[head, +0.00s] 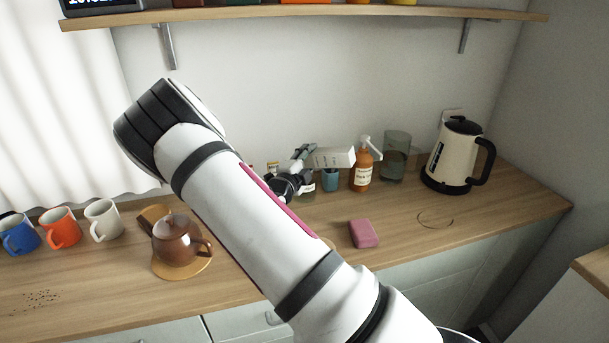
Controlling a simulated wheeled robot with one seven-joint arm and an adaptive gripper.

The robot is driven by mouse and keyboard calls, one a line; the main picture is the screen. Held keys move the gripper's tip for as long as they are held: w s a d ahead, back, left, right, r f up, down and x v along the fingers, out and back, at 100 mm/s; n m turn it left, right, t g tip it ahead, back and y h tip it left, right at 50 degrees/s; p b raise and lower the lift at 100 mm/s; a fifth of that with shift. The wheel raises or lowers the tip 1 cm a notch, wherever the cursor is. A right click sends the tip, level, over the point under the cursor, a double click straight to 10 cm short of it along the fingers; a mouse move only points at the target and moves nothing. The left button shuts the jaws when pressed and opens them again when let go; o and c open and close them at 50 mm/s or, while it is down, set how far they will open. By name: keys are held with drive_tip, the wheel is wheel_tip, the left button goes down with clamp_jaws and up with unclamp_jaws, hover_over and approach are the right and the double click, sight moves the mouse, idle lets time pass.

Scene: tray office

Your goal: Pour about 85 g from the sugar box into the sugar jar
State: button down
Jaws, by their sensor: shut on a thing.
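My gripper (304,156) is shut on a white box (334,157) with small print, which appears to be the sugar box. The box is held on its side above the counter, its long side running left to right. A small blue-teal vessel (330,181) stands below the box, its top hidden by it. A small labelled jar (308,187) is partly hidden behind my gripper. I cannot tell which vessel is the sugar jar, or whether any sugar is falling. My arm crosses the middle of the view.
An orange pump bottle (362,170), a grey-green glass vessel (396,154) and a kettle (455,158) stand to the right. A pink block (363,234) lies in front. A brown teapot (177,240) and several mugs (61,228) are left. A shelf (300,14) hangs above.

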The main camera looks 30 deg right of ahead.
drive_tip(key=shift+w+n, duration=0.1)
drive_tip(key=shift+n, duration=0.5)
idle(2.5)
